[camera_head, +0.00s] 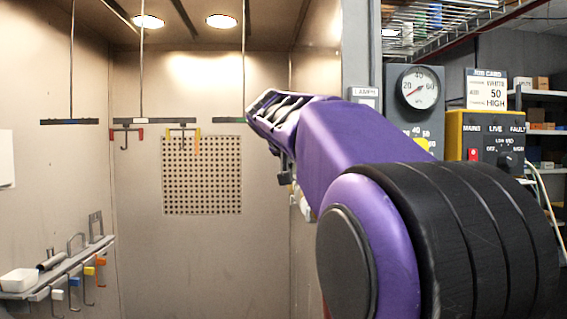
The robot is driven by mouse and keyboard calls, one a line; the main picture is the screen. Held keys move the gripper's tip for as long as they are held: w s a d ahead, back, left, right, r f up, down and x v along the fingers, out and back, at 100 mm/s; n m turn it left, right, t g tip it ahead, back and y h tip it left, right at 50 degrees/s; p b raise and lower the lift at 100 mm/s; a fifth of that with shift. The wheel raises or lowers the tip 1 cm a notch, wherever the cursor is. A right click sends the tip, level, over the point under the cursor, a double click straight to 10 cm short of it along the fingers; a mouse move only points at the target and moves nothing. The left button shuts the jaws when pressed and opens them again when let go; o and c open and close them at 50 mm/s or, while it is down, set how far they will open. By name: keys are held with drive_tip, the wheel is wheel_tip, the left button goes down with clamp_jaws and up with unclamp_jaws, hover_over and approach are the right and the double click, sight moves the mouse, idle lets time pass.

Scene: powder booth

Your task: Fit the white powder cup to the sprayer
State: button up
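My purple arm reaches from the lower right toward the booth. Its far end, where my gripper (268,118) seems to be, is seen from behind, and I cannot make out separate fingertips or anything held. A small white open container (19,280) stands on the ledge at the lower left; I cannot tell whether it is the powder cup. A small whitish shape (305,208) shows just below my arm at the booth's right wall, mostly hidden. I cannot pick out the sprayer with certainty.
Hangers (70,121) hang from above before a perforated panel (202,176). A control box (487,138), a gauge (417,88) and a job card (486,89) stand right of the booth. The booth's middle is open.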

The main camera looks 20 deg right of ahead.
drive_tip(key=shift+w+a+m+g+h, duration=0.1)
drive_tip(key=shift+m+g+h, duration=0.4)
drive_tip(key=shift+m+h, duration=0.15)
drive_tip(key=shift+w+a+m+g+h, duration=0.1)
drive_tip(key=shift+w+m+g+h, duration=0.05)
drive_tip(key=shift+m+g+h, duration=0.5)
drive_tip(key=shift+g, duration=0.25)
